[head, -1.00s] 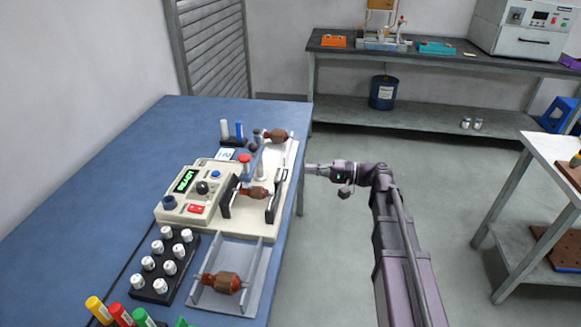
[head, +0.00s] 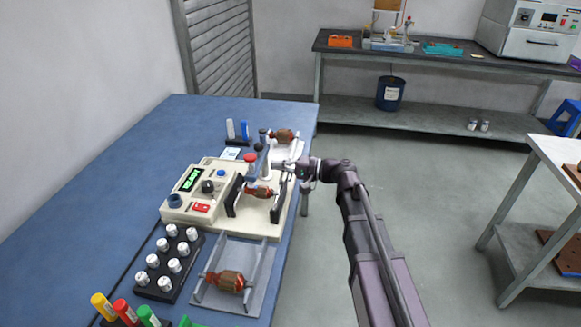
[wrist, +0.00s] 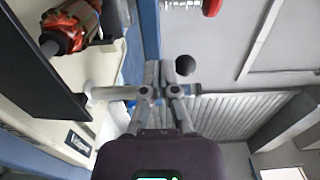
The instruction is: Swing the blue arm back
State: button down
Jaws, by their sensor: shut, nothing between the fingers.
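The winding machine (head: 220,186) stands on the blue table with an armature (head: 260,191) between its dark uprights. A blue-grey arm (head: 259,160) shows just behind that armature, beside a red knob (head: 250,158); its exact pose is too small to tell. My gripper (head: 287,166) is at the machine's right edge, to the right of the blue-grey arm. In the wrist view my gripper (wrist: 160,90) is shut and empty. A pale post (wrist: 108,93) reaches toward the fingers from the left, and a black ball knob (wrist: 185,65) shows close by. I cannot tell whether they touch.
Another armature (head: 282,136) lies at the machine's far end, and one (head: 229,281) rests in a grey cradle (head: 256,300) in front. A black rack (head: 157,290) of white spools stands at the front left.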

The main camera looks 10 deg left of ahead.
aim_at(257, 153)
jog(key=shift+a, duration=1.3)
jog(key=shift+d, duration=0.15)
jog(key=shift+m+t, duration=0.3)
jog(key=shift+t, duration=0.2)
